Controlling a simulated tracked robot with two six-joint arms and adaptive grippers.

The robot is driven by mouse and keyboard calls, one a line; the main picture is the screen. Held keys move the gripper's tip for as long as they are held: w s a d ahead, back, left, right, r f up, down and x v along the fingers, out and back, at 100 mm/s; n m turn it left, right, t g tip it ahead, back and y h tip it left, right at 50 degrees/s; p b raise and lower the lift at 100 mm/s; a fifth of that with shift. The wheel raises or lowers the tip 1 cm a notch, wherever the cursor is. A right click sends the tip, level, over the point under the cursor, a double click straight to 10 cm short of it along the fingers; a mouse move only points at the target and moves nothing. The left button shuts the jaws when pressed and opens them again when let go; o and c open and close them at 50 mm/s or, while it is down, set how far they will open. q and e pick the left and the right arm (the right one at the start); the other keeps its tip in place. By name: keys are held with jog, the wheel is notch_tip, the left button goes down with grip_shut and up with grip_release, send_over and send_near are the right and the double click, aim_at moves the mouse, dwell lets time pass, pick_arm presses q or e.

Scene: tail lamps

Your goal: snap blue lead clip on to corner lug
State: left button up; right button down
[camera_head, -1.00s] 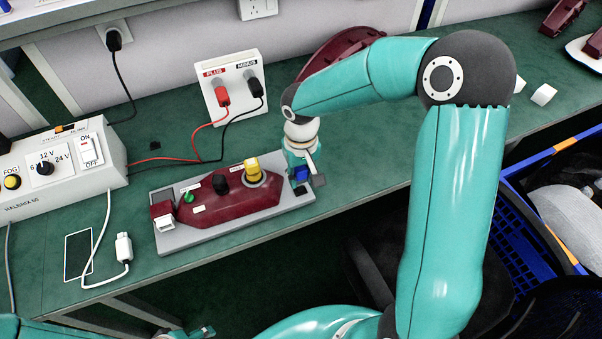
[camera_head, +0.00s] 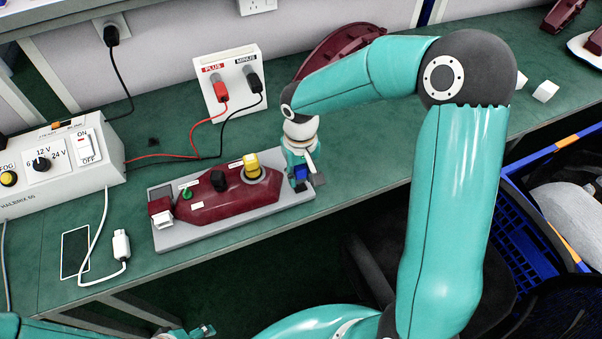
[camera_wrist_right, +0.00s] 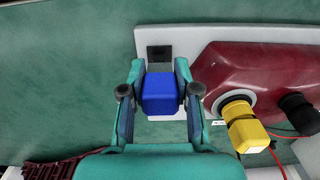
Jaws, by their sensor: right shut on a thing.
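The blue lead clip (camera_head: 301,173) is between the fingers of my right gripper (camera_head: 302,180), at the right end of the grey plate. In the right wrist view the blue clip (camera_wrist_right: 160,94) sits between the two teal fingers of my right gripper (camera_wrist_right: 158,98), which is shut on it. A dark square (camera_wrist_right: 160,57) shows on the plate's corner just beyond the clip; I cannot tell whether it is the corner lug, or whether the clip touches the plate. My left gripper (camera_head: 203,331) is low at the bottom edge, small and partly cut off.
The dark red lamp (camera_head: 225,196) with yellow, black and green plugs lies on the grey plate (camera_head: 190,236). Behind it stands a white PLUS/MINUS terminal box (camera_head: 230,80) with red and black leads. A power supply (camera_head: 65,165) and a phone (camera_head: 75,252) are at left.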

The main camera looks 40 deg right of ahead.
aim_at(301, 188)
dwell(0.4)
jog(key=shift+f+b, duration=0.15)
jog(key=shift+b, duration=0.15)
jog(key=shift+f+b, duration=1.3)
jog(key=shift+f, duration=0.1)
jog(key=c, duration=0.8)
grip_release()
jog(key=shift+o, duration=0.2)
notch_tip(301, 188, up, 12)
